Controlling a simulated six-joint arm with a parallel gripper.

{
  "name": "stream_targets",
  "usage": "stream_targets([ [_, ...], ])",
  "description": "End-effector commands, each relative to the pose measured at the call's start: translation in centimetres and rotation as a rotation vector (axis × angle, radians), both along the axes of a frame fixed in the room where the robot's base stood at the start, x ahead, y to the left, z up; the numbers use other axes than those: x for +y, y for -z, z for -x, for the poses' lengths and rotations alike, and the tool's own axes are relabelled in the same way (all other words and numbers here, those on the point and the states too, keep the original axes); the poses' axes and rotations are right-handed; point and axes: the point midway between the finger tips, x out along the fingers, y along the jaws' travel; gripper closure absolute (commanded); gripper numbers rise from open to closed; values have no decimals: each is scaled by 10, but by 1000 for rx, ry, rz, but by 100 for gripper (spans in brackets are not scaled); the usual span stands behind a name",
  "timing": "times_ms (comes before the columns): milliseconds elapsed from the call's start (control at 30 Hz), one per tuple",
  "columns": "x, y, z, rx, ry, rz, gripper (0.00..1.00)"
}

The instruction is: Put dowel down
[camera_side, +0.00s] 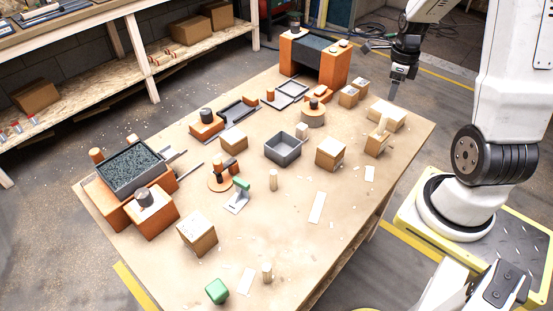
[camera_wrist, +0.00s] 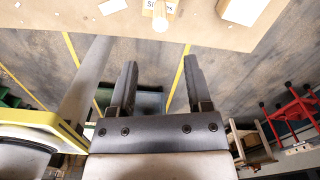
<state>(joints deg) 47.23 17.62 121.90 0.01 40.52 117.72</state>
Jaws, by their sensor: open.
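My gripper (camera_side: 394,92) hangs at the right far edge of the wooden table (camera_side: 330,265), above the wooden blocks there. In the wrist view its two fingers (camera_wrist: 158,82) are apart, with nothing between them, and the floor shows beyond. A pale wooden dowel (camera_side: 382,124) shows upright at a wooden block near the right edge; whether it stands on or behind the block I cannot tell. A dowel also shows near the table edge in the wrist view (camera_wrist: 160,18), apart from the fingers. Two other dowels stand upright on the table, one mid-table (camera_side: 273,180) and one near the front (camera_side: 267,272).
A grey open box (camera_side: 283,149) sits mid-table among wooden blocks (camera_side: 331,154). A dark-filled tray (camera_side: 136,167) rests on orange blocks at the left, and an orange arch (camera_side: 334,65) stands at the far end. A green block (camera_side: 217,291) lies near the front. The front right is fairly clear.

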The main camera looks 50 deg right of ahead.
Motion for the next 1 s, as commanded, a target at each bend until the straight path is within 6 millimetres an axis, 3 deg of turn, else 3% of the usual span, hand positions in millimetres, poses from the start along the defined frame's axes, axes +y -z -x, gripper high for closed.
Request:
stream_targets([
  [667, 4, -1, -3, -3, -42, 3, 36],
  [867, 25, -1, -14, -14, -250, 16, 36],
  [1000, 50, -2, -26, -26, -507, 33, 36],
])
